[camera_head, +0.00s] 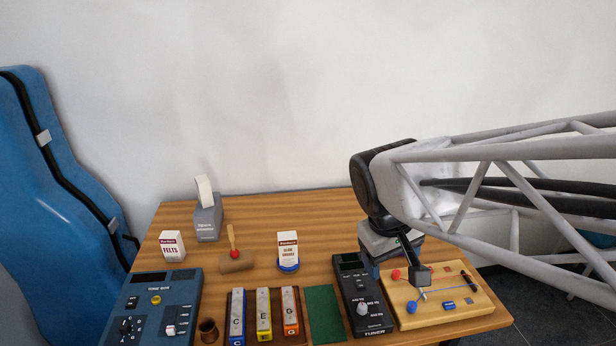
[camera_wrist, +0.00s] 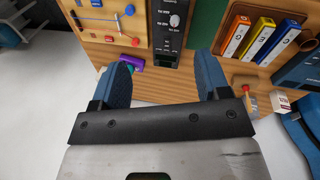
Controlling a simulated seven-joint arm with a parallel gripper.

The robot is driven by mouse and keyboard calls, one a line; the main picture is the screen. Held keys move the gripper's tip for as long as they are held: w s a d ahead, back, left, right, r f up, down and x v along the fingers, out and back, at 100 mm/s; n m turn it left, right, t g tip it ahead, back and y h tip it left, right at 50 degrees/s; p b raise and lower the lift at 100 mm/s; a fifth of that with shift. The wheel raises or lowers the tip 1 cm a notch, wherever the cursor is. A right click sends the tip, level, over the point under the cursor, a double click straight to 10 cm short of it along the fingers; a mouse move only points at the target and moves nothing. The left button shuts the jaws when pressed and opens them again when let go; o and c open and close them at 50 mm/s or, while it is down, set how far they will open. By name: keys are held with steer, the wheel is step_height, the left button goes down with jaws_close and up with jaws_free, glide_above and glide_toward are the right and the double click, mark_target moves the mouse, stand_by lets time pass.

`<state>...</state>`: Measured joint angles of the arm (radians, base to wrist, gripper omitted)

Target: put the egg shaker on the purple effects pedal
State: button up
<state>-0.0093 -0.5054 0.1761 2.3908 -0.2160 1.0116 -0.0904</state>
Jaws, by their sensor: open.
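The purple effects pedal (camera_wrist: 131,62) shows in the wrist view only as a small purple piece by the table edge, partly hidden by my left-hand finger. In the head view my gripper and arm cover that area. My gripper (camera_wrist: 167,68) is open, with two blue fingers spread apart and nothing visible between them. In the head view my gripper (camera_head: 388,252) hangs over the right rear of the table, behind the tuner. I cannot make out the egg shaker in either view.
The black tuner (camera_head: 362,300) and a wooden string board (camera_head: 455,312) stand close to my gripper. A white box (camera_head: 288,246) with a blue round base, a mallet on a wooden block (camera_head: 236,265), chime bars (camera_head: 264,312) and a green mat (camera_head: 324,312) lie left.

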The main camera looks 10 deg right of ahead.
steer(key=s+a+m+t+y, duration=0.1)
steer(key=s+a+m+y, duration=0.1)
steer(key=s, duration=0.4)
steer(key=shift+s+a+r+m+t, duration=0.25)
steer(key=shift+s+r+m+t, duration=0.05)
steer(key=shift+r+t, duration=0.1)
stand_by(0.9)
